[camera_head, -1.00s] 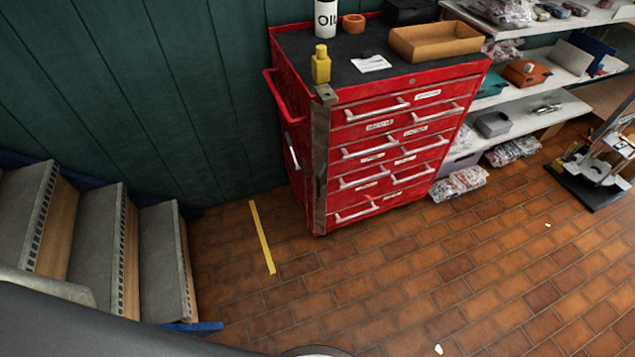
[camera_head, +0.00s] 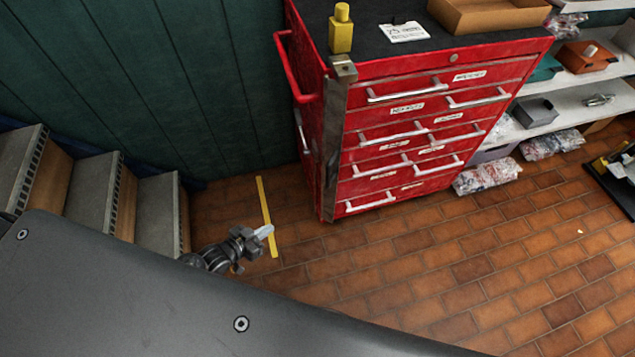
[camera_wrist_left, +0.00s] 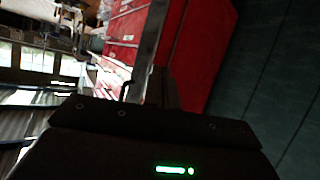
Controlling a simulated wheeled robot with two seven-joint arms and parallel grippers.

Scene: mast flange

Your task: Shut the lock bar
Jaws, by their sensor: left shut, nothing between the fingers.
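The lock bar (camera_head: 333,140) is a narrow grey metal strip standing upright along the left front edge of the red tool cabinet (camera_head: 385,72). The drawer fronts and their handles to its right are uncovered. In the left wrist view the bar (camera_wrist_left: 151,40) runs up beside the red cabinet panel (camera_wrist_left: 197,50). My left gripper (camera_head: 265,232) is shut and empty, low and to the left of the bar, apart from it in the head view. My right gripper is not in view.
A yellow bottle (camera_head: 341,30) and a cardboard tray (camera_head: 485,16) stand on the cabinet top. A red side handle (camera_head: 290,70) sticks out left. Grey steps (camera_head: 158,205) are at the left. Tiled floor (camera_head: 430,260) before the cabinet is clear.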

